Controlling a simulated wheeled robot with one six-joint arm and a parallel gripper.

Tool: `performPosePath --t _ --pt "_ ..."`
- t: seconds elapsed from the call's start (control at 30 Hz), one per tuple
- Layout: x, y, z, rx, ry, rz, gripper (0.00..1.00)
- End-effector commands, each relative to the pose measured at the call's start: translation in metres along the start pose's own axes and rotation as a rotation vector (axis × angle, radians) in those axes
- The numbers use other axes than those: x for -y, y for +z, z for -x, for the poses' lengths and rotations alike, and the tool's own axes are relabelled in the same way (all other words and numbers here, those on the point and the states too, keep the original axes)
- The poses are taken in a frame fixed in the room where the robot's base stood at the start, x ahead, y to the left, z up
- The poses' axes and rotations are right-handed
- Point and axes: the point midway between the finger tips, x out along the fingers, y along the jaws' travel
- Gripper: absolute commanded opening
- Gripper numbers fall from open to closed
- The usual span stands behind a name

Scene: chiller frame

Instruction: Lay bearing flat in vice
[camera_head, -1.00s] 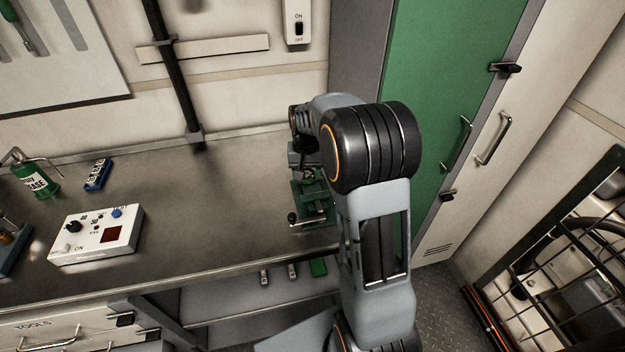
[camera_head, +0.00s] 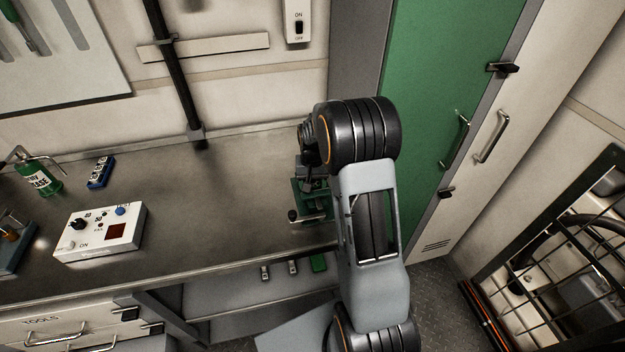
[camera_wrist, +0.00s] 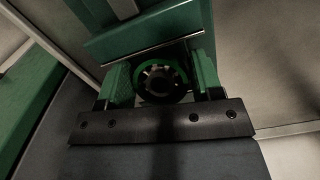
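The green vice (camera_head: 316,205) stands at the right end of the bench in the head view, partly hidden by my arm. In the wrist view its green body and a bright-edged jaw (camera_wrist: 150,42) lie just beyond my gripper. My gripper (camera_wrist: 162,80) shows as a dark bolted bar with two greenish fingers spread apart. A round dark bearing (camera_wrist: 163,84) lies between the fingers, close to both, with its ring face towards the camera. Whether the fingers press on it, and whether it rests on the vice, is too dark to tell. My gripper is hidden in the head view.
The bench middle (camera_head: 210,200) is clear. A green cabinet door (camera_head: 450,80) stands right of the arm, and a wire cage (camera_head: 560,250) farther right.

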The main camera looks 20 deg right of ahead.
Motion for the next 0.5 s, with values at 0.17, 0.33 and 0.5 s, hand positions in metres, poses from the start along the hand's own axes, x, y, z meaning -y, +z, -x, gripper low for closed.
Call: performPosePath --t 0.17,0.33,0.5 --pt "0.0001 -0.0024 0.0026 -0.009 -0.002 -0.001 0.77" --pt "0.0001 -0.0031 0.004 -0.012 -0.002 -0.001 0.79" --pt "0.0002 -0.0037 0.0092 -0.014 -0.002 -0.001 0.79"
